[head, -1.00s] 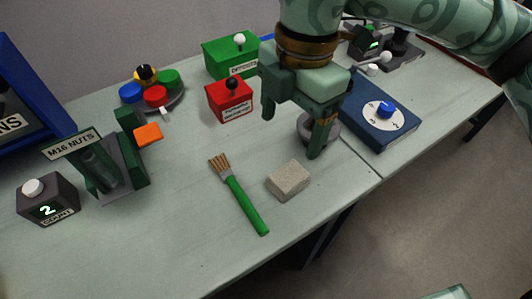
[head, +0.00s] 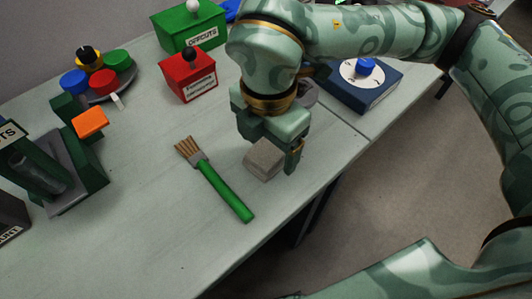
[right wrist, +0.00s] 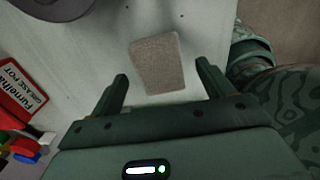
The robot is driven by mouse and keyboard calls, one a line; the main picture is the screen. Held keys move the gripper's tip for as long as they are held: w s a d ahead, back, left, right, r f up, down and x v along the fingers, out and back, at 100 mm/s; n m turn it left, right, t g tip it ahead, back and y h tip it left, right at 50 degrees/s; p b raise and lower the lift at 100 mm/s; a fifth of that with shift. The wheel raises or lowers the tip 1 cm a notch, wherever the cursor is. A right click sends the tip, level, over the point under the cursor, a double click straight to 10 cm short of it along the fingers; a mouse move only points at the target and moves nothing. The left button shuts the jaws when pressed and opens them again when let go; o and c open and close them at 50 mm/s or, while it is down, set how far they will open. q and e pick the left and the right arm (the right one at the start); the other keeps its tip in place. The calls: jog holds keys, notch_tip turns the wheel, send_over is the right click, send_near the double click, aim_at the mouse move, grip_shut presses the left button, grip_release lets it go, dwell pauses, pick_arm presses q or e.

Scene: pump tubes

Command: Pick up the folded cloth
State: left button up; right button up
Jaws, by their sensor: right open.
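The folded cloth (head: 263,160) is a small grey-beige block lying flat on the table, near its front edge and right of the green-handled brush (head: 226,190). My right gripper (head: 271,146) is just above and behind the cloth in the head view, pointing down, and partly covers it. In the right wrist view the cloth (right wrist: 157,62) lies ahead of the open, empty fingers (right wrist: 162,73), in line with the gap between them. Contact between the fingers and the cloth cannot be made out. My left gripper is not in view.
A red box (head: 189,75) and a green box (head: 188,28) stand farther back. A blue unit with a dial (head: 358,92) is at the right, and a round grey part (head: 308,93) is behind my gripper.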

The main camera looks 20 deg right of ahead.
notch_tip(320, 180, down, 2)
jog(key=shift+w+f, duration=0.1)
jog(key=shift+f, duration=0.15)
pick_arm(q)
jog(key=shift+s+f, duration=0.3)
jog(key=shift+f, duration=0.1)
pick_arm(e)
jog(key=shift+r, duration=0.15)
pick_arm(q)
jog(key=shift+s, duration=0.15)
pick_arm(e)
jog(key=c, duration=1.1)
jog(key=shift+o, duration=0.2)
jog(key=shift+r, duration=0.1)
